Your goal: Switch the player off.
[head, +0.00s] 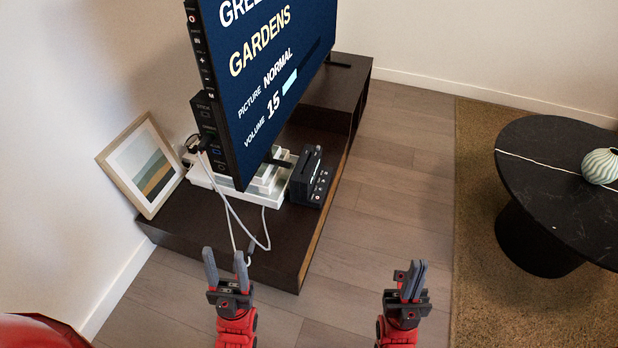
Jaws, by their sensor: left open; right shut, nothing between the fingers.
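The player looks to be the small black box (312,178) on the dark TV stand, beside the right edge of the television. Its front, with small controls, faces right; I cannot read the controls or tell whether it is on. My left gripper (226,268) is open and empty, in front of the stand's near end. My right gripper (412,280) is shut and empty over the wooden floor, to the right of the stand. Both are apart from the player.
The television (265,80) shows "GARDENS", "PICTURE NORMAL" and "VOLUME 15". White cables (232,215) hang near a white box on the stand (190,217). A framed picture (143,165) leans on the wall. A round black table (560,190) with a vase (602,166) stands right.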

